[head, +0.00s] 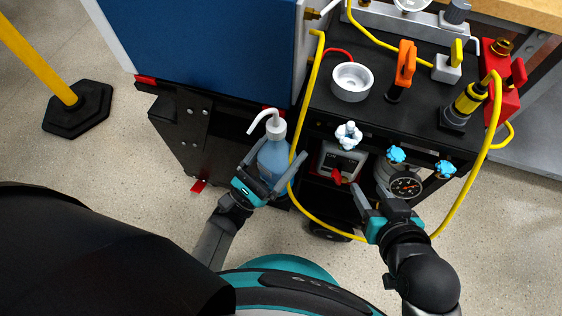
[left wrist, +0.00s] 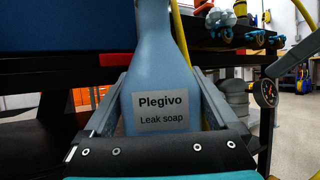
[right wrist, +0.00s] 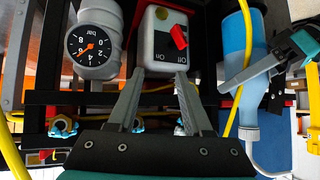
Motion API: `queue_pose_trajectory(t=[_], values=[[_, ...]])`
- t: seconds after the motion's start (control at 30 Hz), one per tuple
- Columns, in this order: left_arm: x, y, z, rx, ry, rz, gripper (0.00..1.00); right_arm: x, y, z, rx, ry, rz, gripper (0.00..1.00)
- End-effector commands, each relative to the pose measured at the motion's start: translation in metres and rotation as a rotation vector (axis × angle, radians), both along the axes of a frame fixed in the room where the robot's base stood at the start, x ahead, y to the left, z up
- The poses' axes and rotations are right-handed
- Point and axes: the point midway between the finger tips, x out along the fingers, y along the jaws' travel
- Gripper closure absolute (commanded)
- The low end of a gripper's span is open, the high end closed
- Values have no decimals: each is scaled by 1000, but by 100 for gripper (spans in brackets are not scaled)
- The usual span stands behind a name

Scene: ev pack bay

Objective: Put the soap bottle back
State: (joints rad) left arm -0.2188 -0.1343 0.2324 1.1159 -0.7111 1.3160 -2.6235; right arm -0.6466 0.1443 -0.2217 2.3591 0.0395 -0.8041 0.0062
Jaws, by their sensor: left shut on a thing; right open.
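The soap bottle (head: 274,158) is light blue with a white pump top and stands upright in my left gripper (head: 272,176), left of the cart shelf. In the left wrist view the bottle (left wrist: 153,70) shows its label, "Plegivo Leak soap", between the two fingers of the left gripper (left wrist: 155,105). The bottle (right wrist: 240,60) also shows in the right wrist view, with a yellow hose crossing in front of it. My right gripper (head: 362,207) is open and empty, in front of a grey switch box (head: 341,158) with a red switch.
The yellow hose (head: 305,205) loops down beside the bottle. A pressure gauge (head: 406,186) is right of the switch box. A blue panel (head: 215,50) stands behind.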

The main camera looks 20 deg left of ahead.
Motion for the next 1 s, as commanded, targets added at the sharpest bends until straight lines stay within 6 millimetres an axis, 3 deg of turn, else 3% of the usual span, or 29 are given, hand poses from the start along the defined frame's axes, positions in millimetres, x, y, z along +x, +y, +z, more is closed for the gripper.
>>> queue_pose_trajectory(t=[0.6,1.0], values=[[0,1,-22,0,-4,1,65,8,27,6,120,-214,20,50],[0,1,-45,-2,-5,0,65,3,46,23,266,-447,16,50]])
